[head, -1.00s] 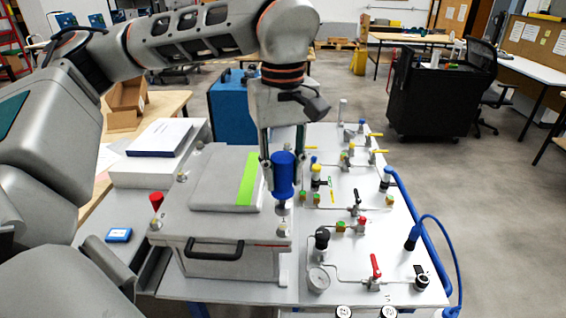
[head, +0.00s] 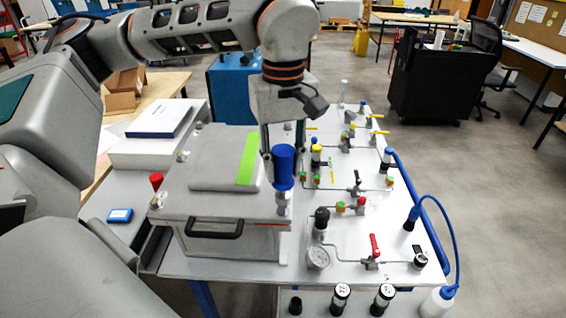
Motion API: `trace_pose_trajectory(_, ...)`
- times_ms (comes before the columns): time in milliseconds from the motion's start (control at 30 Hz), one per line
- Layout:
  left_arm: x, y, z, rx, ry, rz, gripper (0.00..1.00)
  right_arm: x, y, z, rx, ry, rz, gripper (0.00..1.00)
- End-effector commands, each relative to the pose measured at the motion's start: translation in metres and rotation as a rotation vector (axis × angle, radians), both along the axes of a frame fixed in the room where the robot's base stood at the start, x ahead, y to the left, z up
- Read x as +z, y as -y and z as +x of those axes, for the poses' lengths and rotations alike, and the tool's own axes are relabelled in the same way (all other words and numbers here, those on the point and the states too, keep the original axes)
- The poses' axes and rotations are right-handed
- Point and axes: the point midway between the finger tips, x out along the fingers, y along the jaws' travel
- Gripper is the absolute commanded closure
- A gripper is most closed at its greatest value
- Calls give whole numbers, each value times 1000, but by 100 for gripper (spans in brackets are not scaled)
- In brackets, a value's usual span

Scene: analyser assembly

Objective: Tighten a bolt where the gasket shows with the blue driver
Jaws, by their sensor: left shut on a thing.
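My left gripper (head: 283,152) points down and is shut on the blue driver (head: 283,168). The driver stands upright over the front right corner of the grey analyser lid (head: 215,205). Its lower end meets or nearly meets the bolt (head: 283,205) there; I cannot tell if it is seated. A thin red line of gasket (head: 243,223) shows under the lid's front edge, toward that corner. Other bolts sit at the lid's back left (head: 200,127) and left side (head: 182,156). My right gripper is out of view.
A panel (head: 335,285) with valves, tubing and a gauge (head: 318,258) lies close to the right. A black handle (head: 213,232) projects from the box front. A small blue device (head: 119,215) lies at left. Dark vials (head: 341,297) and a white bottle (head: 437,300) stand in front.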

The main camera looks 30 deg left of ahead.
Motion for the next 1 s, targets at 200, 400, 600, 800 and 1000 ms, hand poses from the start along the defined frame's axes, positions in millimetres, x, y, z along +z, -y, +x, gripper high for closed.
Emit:
trace_pose_trajectory(200, 0, 0, 0, 0, 1, -1, 100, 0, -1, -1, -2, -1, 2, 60)
trace_pose_trajectory(400, -4, 0, 0, 0, 0, 0, 100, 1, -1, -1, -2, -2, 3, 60)
trace_pose_trajectory(600, -6, 0, 0, 0, 0, 0, 100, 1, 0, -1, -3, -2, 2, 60)
trace_pose_trajectory(800, -7, 0, 0, 0, 1, -1, 100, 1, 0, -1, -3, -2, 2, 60)
trace_pose_trajectory(1000, -6, 0, 0, 0, 1, -1, 100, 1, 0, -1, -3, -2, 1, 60)
